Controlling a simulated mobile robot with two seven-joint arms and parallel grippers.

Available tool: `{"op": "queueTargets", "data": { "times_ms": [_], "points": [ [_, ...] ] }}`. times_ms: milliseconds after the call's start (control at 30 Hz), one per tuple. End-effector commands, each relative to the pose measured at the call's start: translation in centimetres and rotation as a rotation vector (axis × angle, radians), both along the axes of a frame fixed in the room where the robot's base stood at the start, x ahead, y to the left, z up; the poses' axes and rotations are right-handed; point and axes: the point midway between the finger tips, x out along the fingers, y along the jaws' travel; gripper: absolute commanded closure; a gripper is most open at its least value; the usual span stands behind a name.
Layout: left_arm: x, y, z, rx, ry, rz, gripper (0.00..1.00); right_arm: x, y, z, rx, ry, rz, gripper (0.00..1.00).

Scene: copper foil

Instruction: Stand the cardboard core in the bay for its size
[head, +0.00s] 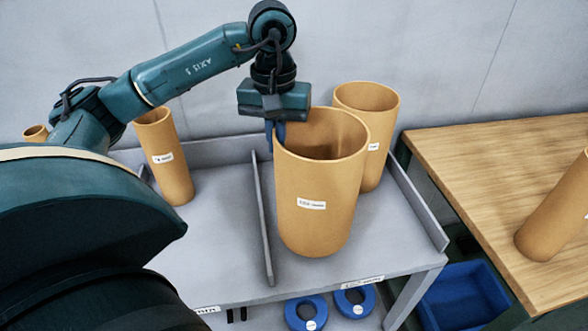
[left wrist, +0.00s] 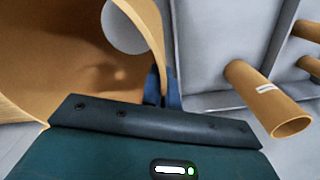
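A wide tan cardboard core (head: 312,215) with a white label is in the right-hand bay of the grey rack (head: 225,250), right of the divider (head: 262,225). It looks nearly upright; whether its base touches the rack floor I cannot tell. My left gripper (head: 275,137) is at the core's left rim, pointing down. In the left wrist view, its blue fingers (left wrist: 163,88) are closed on the wall of the core (left wrist: 60,60), one on each side. My right gripper is not in view.
Another wide core (head: 378,105) stands behind in the same bay. A narrow core (head: 165,160) stands in the bay left of the divider. A wooden table (head: 470,160) at right bears another core (head: 560,215). A blue bin (head: 465,295) and blue rings (head: 306,313) are below.

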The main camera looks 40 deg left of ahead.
Motion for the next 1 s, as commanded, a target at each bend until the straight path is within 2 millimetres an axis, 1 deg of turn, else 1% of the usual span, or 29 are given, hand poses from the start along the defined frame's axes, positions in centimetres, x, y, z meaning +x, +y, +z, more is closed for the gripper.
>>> {"op": "queueTargets", "data": {
  "times_ms": [167,333,433,500,733,833,1000],
  "points": [
    [0.0,0.0,-1.6,0.000,-0.004,0.000,1.00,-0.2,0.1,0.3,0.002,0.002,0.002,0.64],
    [0.0,0.0,-3.9,-0.001,0.000,-0.001,1.00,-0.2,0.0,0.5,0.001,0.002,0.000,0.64],
    [0.0,0.0,-4.9,0.000,-0.004,-0.001,1.00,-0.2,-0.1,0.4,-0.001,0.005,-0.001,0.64],
    [0.0,0.0,-5.2,-0.001,-0.005,-0.001,1.00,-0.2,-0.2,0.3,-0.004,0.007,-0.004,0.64],
    [0.1,0.0,-5.2,0.000,-0.006,-0.001,1.00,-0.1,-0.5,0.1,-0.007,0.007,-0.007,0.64],
    [0.1,0.0,-5.6,0.000,-0.006,-0.001,1.00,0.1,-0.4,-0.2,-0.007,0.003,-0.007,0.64],
    [0.0,0.0,-5.6,0.000,-0.002,-0.001,0.86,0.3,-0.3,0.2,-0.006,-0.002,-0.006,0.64]
  ]
}}
